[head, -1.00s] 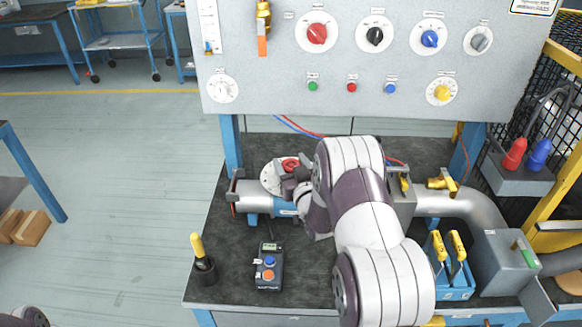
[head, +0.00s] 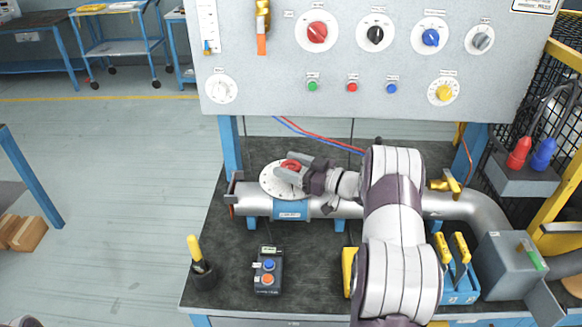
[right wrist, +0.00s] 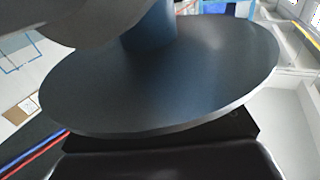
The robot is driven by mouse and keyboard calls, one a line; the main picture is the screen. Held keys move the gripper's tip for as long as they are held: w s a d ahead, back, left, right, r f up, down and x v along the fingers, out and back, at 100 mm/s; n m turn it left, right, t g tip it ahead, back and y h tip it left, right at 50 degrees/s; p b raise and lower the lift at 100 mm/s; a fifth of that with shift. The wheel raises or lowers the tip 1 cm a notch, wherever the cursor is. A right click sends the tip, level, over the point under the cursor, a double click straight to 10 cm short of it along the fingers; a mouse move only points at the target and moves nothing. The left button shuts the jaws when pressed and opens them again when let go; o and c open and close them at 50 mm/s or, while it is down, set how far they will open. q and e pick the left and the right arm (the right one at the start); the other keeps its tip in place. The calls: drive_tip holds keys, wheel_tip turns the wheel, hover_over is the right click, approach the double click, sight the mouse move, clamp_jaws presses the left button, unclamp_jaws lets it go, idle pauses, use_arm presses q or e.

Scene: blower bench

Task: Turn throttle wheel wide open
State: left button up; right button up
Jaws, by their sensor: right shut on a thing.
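The throttle wheel (head: 291,165) is a small red knob on a round pale dial plate (head: 268,181), above the grey pipe (head: 252,202) on the bench. My right gripper (head: 290,168) comes in from the right and is shut on the wheel, its grey fingers on either side and hiding part of it. In the right wrist view a large dark disc (right wrist: 190,85) with a thick post fills the middle. The fingertips and the red knob cannot be made out there. My left gripper is not clearly in view.
A panel (head: 300,110) with knobs and buttons stands behind the pipe. A control box (head: 268,272) and a black cup (head: 203,273) with a yellow-handled tool stand in front. A blue holder (head: 460,288) is at the right.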

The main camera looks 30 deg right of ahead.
drive_tip(key=shift+n+y, duration=0.3)
drive_tip(key=shift+y, duration=0.1)
drive_tip(key=o, duration=1)
drive_tip(key=shift+c, duration=0.2)
drive_tip(key=b+v, duration=0.1)
drive_tip(key=v, duration=1.1)
drive_tip(key=shift+s+d+r, duration=0.2)
drive_tip(key=shift+s+d, duration=0.05)
drive_tip(key=shift+d, duration=0.05)
